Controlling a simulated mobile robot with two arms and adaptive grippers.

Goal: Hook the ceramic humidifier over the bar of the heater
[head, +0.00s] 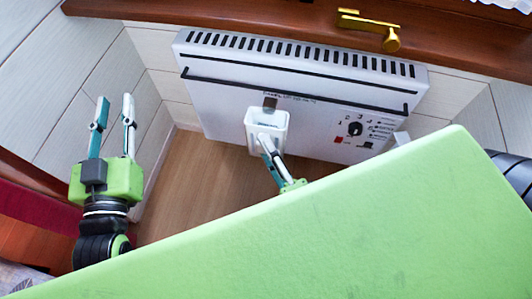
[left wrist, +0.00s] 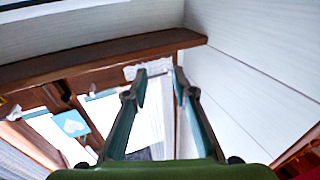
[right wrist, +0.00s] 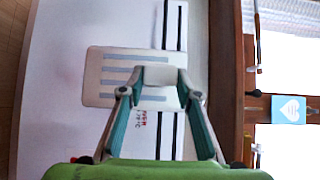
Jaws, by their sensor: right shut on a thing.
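The heater (head: 215,108) is a white panel on the wall with a long black bar (head: 330,99) across its upper front. The white ceramic humidifier (head: 265,118) is in front of it in the head view, its dark hook piece (head: 270,102) just below the bar in the picture. I cannot tell whether hook and bar touch. My right gripper (head: 268,147) is shut on the humidifier from below. In the right wrist view, the striped humidifier (right wrist: 98,88) shows beyond the fingertips (right wrist: 158,88). My left gripper (head: 115,108) is open and empty, left of the heater.
A brown wooden sill (head: 240,17) with a brass handle (head: 385,38) is above the heater. The heater's dial and labels (head: 355,130) are at its lower right. Wood floor (head: 190,185) is clear below. My large green body part hides the lower right of the head view.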

